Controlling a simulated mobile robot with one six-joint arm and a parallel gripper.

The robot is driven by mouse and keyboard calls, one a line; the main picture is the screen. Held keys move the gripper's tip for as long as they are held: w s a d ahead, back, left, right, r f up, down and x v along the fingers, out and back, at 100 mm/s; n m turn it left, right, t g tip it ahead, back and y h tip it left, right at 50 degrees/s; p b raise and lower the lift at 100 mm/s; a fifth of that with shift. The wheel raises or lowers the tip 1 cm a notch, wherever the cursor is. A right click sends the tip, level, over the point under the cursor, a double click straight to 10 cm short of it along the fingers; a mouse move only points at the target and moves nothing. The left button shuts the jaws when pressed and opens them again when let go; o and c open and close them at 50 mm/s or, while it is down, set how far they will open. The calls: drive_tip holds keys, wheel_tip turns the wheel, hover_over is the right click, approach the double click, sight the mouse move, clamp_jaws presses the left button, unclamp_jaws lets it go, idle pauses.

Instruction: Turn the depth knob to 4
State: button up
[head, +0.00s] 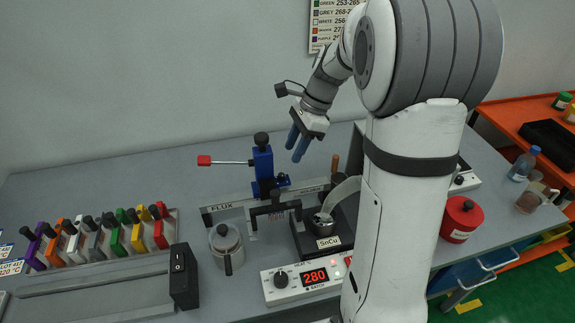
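My gripper (297,152) has two blue fingers pointing down, apart from each other with nothing between them. It hangs above the bench, to the right of a blue upright stand (263,165). The stand has a black round knob (262,139) on top and a lever with a red end (204,160) reaching left. The gripper is apart from the stand and its knob. No depth label or scale can be read in this view, so I cannot tell the depth setting. A separate black dial (281,280) sits on the white heat unit (301,293), whose display reads 280.
A solder pot marked SnCu (328,242) and a rail marked FLUX (222,208) are below the gripper. A metal canister (226,248) stands left of them. Coloured handled tools (100,238) stand in a rack at left. A red container (460,219) is right of my arm.

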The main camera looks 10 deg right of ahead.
sight(282, 174)
drive_tip(key=x, duration=0.7)
drive_tip(key=shift+a+f, duration=0.1)
drive_tip(key=shift+f, duration=0.1)
